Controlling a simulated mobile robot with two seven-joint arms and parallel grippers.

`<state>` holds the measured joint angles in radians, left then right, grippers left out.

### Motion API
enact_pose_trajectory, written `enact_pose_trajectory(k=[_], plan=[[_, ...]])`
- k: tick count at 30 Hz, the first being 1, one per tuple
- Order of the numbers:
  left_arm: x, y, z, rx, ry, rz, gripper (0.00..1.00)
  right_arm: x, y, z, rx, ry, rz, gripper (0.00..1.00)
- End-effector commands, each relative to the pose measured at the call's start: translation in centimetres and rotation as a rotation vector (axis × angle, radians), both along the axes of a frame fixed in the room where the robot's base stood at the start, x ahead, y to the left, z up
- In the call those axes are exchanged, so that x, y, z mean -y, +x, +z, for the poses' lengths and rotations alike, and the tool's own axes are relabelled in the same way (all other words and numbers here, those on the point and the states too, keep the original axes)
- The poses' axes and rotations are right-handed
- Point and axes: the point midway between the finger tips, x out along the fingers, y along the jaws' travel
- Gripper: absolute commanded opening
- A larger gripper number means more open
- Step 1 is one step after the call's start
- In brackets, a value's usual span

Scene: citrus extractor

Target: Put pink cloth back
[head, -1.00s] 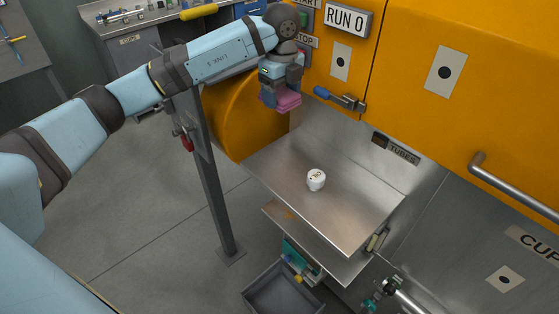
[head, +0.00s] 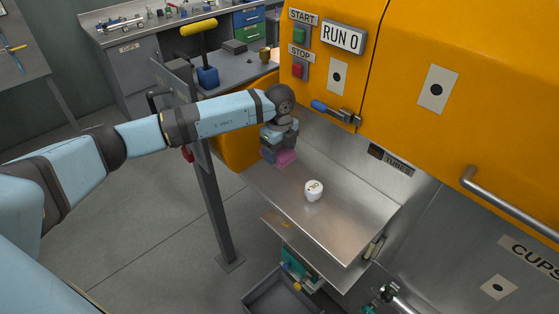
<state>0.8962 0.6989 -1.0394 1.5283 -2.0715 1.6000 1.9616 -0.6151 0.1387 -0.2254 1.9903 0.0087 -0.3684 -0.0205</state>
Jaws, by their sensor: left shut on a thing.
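My left gripper (head: 277,155) points down over the far left corner of the steel shelf (head: 330,225). It is shut on a folded pink cloth (head: 286,158), whose edge shows below and to the right of the fingers. The cloth is at or just above the shelf surface; I cannot tell whether it touches. My right gripper is not in view.
A small white cup-like piece (head: 314,190) stands on the shelf. The orange machine (head: 420,60) rises behind, with a blue-handled latch (head: 335,112) and a steel bar handle (head: 505,195). A grey post (head: 215,205) stands left; a grey bin (head: 283,293) is below.

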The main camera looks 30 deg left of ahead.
Motion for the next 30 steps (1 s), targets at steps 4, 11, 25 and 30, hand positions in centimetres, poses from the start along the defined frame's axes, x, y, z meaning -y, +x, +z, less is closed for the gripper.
enact_pose_trajectory(k=[4, 11, 25, 30], plan=[[0.0, 0.0, -1.4, 0.000, -0.001, 0.000, 0.46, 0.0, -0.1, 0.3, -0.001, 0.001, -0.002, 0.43], [0.1, 0.0, -3.5, -0.002, 0.000, 0.000, 0.46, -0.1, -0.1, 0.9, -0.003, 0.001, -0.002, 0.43], [0.0, 0.0, -5.7, 0.000, 0.000, 0.000, 0.71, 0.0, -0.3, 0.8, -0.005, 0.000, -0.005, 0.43], [0.0, 0.0, -5.6, 0.000, 0.000, 0.000, 0.94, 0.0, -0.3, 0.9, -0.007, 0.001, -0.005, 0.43]])
